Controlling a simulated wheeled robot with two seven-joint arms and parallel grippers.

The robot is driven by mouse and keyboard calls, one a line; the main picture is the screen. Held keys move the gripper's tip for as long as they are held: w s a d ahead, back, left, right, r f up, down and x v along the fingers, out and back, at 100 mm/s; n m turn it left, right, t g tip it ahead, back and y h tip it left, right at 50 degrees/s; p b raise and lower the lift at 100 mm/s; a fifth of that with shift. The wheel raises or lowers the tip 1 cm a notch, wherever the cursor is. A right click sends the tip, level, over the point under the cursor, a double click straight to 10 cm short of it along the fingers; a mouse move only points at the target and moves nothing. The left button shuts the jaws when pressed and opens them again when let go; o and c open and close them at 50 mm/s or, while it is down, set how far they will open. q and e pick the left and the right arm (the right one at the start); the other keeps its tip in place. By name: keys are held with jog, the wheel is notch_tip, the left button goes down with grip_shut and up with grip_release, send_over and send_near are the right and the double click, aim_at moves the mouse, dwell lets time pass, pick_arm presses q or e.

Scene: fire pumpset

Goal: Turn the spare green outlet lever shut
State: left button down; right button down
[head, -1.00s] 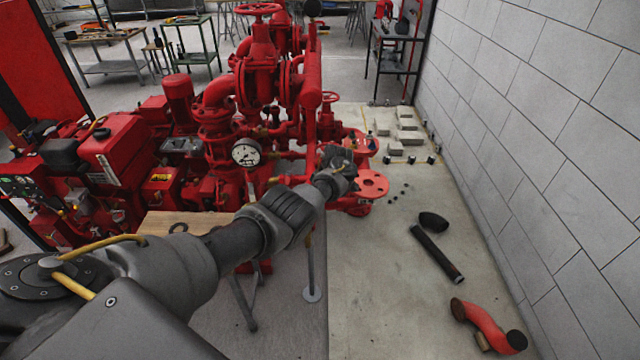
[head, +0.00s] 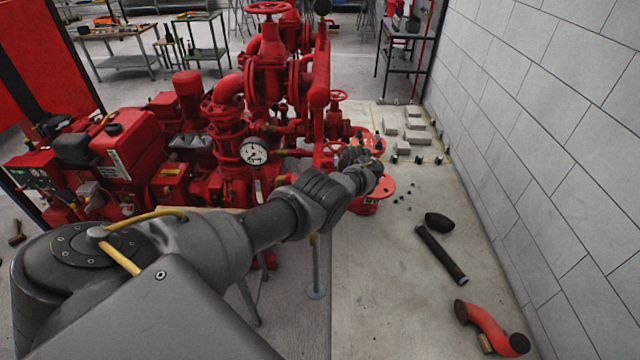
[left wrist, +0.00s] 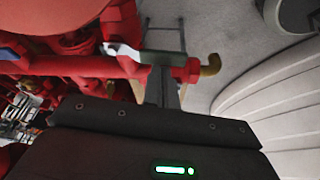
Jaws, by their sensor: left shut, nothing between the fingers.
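My left arm reaches across the head view, and its gripper (head: 372,164) is by the red flanged outlets right of the pump. The fingers are too small and dark to make out there. In the left wrist view the left gripper (left wrist: 164,86) is shut and empty, its grey fingers pointing at a red pipe (left wrist: 85,66). A pale grey-green bar (left wrist: 150,57) lies across the fingertips, beside a red fitting with a brass elbow (left wrist: 211,65). It may be the green lever; I cannot tell for sure, nor whether the fingers touch it. My right gripper is out of view.
The red pumpset (head: 235,130) fills the middle and left. A pressure gauge (head: 254,151) faces me. On the concrete slab at right lie a black pipe (head: 440,254), a red bent pipe (head: 488,327) and grey blocks (head: 415,125). A block wall (head: 560,130) bounds the right side.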

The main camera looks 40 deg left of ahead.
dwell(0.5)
pick_arm(q)
jog(key=a, duration=0.1)
jog(key=s+a+p, duration=0.1)
jog(key=a, duration=0.1)
jog(key=shift+s+r+p, duration=0.15)
jog(key=shift+s+p, duration=0.15)
jog(key=shift+s+r, duration=0.1)
jog(key=shift+r, duration=0.5)
jog(key=v, duration=0.8)
jog(key=shift+w+r+p, duration=0.2)
jog(key=shift+p, duration=0.25)
jog(key=shift+d, duration=0.1)
